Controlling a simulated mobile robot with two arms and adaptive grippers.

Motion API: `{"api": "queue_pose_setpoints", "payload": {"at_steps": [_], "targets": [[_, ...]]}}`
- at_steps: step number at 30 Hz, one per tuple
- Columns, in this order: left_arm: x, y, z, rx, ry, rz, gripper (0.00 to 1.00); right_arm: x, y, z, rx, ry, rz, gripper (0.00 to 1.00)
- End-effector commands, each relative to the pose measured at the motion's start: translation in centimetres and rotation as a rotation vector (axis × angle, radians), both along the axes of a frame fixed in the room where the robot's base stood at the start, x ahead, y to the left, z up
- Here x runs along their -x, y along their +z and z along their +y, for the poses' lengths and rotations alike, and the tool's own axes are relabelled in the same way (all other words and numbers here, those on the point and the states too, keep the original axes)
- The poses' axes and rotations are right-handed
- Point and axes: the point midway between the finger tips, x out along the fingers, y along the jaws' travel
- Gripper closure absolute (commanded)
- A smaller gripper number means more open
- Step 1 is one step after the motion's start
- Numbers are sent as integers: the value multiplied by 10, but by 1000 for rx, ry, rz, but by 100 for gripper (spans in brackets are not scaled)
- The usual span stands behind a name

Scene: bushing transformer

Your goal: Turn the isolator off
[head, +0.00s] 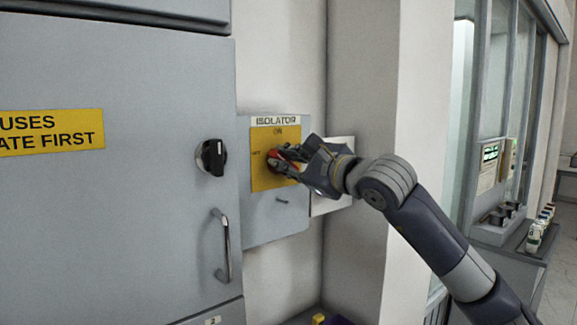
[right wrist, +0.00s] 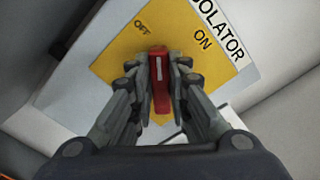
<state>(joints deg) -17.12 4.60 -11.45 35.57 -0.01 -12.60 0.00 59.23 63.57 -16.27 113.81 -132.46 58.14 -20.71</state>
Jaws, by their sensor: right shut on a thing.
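The isolator (head: 262,215) is a grey wall box with a yellow plate (head: 262,180) marked ON at its top and OFF at its left. A red rotary handle (head: 273,160) sits on the plate, partly hidden by my fingers in the head view. My right gripper (head: 285,161) is shut on the red handle. In the right wrist view the handle (right wrist: 160,85) lies between both fingers, and its upper end points between the words OFF and ON. My left gripper is not in view.
A large grey cabinet (head: 110,220) with a black knob (head: 211,157) and a metal pull handle (head: 222,245) stands left of the isolator. A wall pillar (head: 360,80) stands to the right. A counter with small bottles (head: 538,232) is at the far right.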

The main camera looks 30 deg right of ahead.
Motion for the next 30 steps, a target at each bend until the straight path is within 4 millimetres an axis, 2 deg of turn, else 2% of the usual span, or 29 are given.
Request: {"api": "queue_pose_setpoints", "payload": {"at_steps": [15, 24, 30], "targets": [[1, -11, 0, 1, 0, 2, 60, 0, -6, 3, 460, 1, -35, 100], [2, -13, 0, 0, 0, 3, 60, 0, -8, 3, 622, 2, -46, 100], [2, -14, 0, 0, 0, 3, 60, 0, -8, 3, 670, 2, -50, 100]]}}
